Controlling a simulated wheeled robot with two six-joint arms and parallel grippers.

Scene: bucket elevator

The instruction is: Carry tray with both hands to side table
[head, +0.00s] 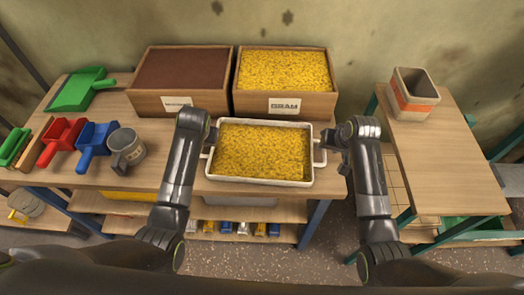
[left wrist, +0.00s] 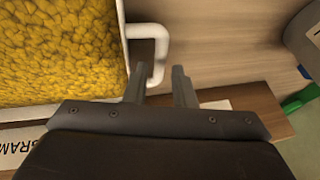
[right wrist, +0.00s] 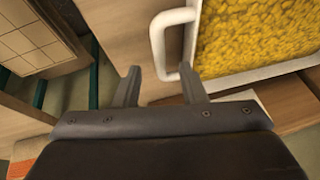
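The white tray (head: 263,182), full of yellow grain, rests on the wooden workbench (head: 180,172) near its front edge. It has a white loop handle at each end. In the left wrist view, my left gripper (left wrist: 160,80) is open, with one finger close to the tray's handle (left wrist: 160,52). In the right wrist view, my right gripper (right wrist: 160,80) is open, and the other handle (right wrist: 160,45) reaches between its fingers. In the head view, my right gripper (head: 335,139) is beside the tray's right end. The side table (head: 445,155) stands to the right.
A bin of grain (head: 286,72) and a bin of brown material (head: 182,75) stand behind the tray.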

